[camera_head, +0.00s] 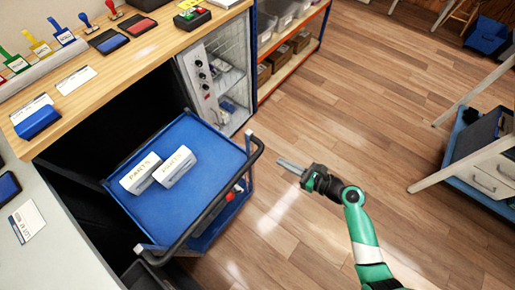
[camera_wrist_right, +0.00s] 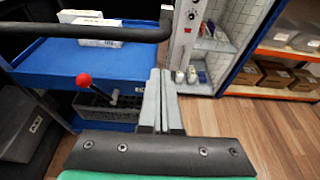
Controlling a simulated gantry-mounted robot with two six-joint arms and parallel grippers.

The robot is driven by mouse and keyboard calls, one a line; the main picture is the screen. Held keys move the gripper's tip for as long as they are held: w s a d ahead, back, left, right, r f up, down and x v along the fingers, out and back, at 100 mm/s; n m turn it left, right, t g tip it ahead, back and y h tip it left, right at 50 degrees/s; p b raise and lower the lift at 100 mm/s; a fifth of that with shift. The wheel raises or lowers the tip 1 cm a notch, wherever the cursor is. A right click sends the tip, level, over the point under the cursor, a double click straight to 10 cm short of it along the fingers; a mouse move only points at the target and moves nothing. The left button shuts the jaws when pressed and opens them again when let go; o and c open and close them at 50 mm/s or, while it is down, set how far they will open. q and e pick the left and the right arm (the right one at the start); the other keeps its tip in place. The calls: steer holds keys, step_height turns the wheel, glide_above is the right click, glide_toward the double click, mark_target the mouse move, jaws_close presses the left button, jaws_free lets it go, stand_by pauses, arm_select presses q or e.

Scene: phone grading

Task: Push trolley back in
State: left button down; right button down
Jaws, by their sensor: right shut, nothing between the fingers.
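The blue trolley (camera_head: 180,205) stands partly out from under the wooden bench in the head view. Its black handle (camera_head: 212,208) runs along its right side, and two white boxes marked PARTS (camera_head: 141,172) lie on its top. In the right wrist view the trolley's top (camera_wrist_right: 60,62) and the black handle (camera_wrist_right: 80,34) are at the upper left. My right gripper (camera_head: 280,162) is shut and empty, just right of the handle with a gap in the head view. It also shows in the right wrist view (camera_wrist_right: 160,75). My left gripper is not in view.
A red knob (camera_wrist_right: 84,80) shows on the trolley's lower part. The wooden floor (camera_head: 370,85) to the right is open.

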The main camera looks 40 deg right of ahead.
steer(key=b, duration=0.4)
glide_toward(251, 145)
steer(key=x, duration=0.5)
steer(key=shift+w+f, duration=0.1)
steer(key=shift+w, duration=0.1)
steer(key=shift+w+a+b, duration=0.15)
steer(key=shift+w+b, duration=0.2)
steer(key=shift+w, duration=0.15)
